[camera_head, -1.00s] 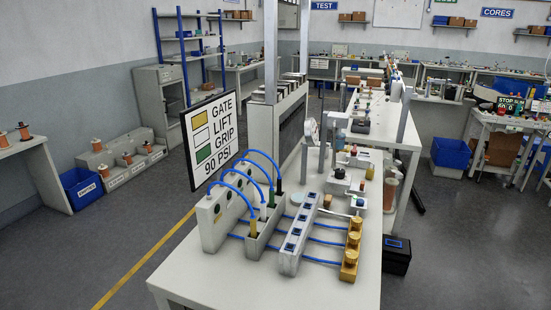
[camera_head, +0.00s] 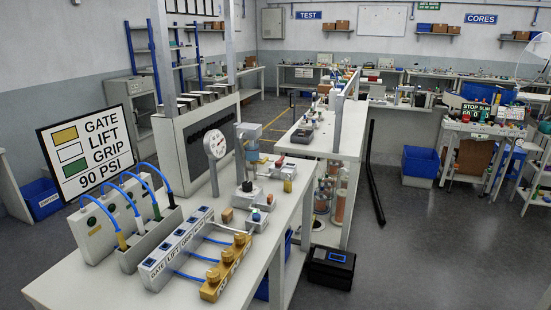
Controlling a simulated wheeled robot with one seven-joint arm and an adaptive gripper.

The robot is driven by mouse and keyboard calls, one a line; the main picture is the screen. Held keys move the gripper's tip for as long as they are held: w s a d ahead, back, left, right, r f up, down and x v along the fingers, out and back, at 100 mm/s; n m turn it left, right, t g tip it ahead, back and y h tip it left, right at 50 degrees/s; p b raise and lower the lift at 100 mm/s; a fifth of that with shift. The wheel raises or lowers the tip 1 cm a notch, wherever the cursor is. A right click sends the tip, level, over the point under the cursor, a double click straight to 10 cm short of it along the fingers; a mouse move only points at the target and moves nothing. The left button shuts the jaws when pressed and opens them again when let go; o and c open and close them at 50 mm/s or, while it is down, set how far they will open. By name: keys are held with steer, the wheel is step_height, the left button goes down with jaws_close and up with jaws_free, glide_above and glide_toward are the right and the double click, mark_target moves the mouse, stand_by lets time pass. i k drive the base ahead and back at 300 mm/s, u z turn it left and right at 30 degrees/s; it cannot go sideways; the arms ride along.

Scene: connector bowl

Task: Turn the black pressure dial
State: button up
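A round white pressure gauge (camera_head: 215,146) stands on a post on the near table. To its right is a grey unit with a blue body (camera_head: 248,131); a small dark part (camera_head: 247,186) shows at its foot, too small to tell whether it is the black pressure dial. A sign (camera_head: 90,150) reads GATE, LIFT, GRIP, 90 PSI, with yellow, white and green patches. Blue hoses loop from a grey panel (camera_head: 95,230) into a connector block (camera_head: 150,241). My gripper is not in view.
A labelled grey block (camera_head: 178,248) and a brass manifold (camera_head: 226,268) sit at the table's (camera_head: 285,215) front, joined by blue tubes. A black box (camera_head: 331,267) stands on the floor to the right. Floor at right is open.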

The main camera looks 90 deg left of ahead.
mark_target(247, 185)
steer(key=z, duration=0.05)
steer(key=i, duration=0.15)
steer(key=u, duration=2.5)
steer(key=i, duration=0.5)
steer(key=u, duration=1.85)
steer(key=k, duration=1.25)
steer(key=z, duration=0.6)
steer(key=i, duration=0.4)
